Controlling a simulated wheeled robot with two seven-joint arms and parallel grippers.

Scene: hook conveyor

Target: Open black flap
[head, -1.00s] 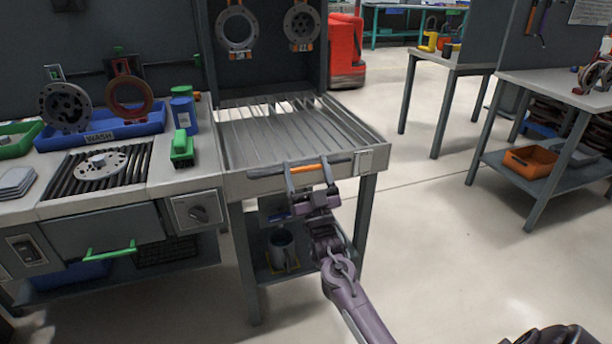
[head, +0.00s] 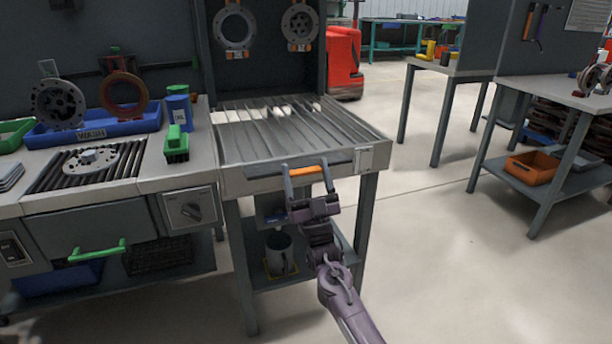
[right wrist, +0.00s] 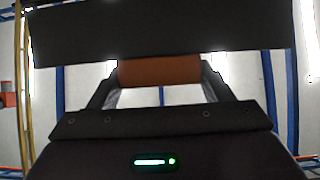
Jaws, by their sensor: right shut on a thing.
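The black flap (right wrist: 160,35) shows as a wide dark panel across the top of the right wrist view. In the head view it is a thin dark strip (head: 262,169) along the front edge of the slatted metal bed. An orange handle (head: 306,170) lies at this strip, and it also shows in the right wrist view (right wrist: 158,72). My right gripper (head: 307,172) is shut on the orange handle, one finger at each end, with its arm coming from below. How far the flap is open cannot be told. My left gripper is not in view.
To the left are a wash tray (head: 100,128), a green brush (head: 176,145) and a green-handled drawer (head: 97,250). Open floor lies to the right, before another table (head: 560,90).

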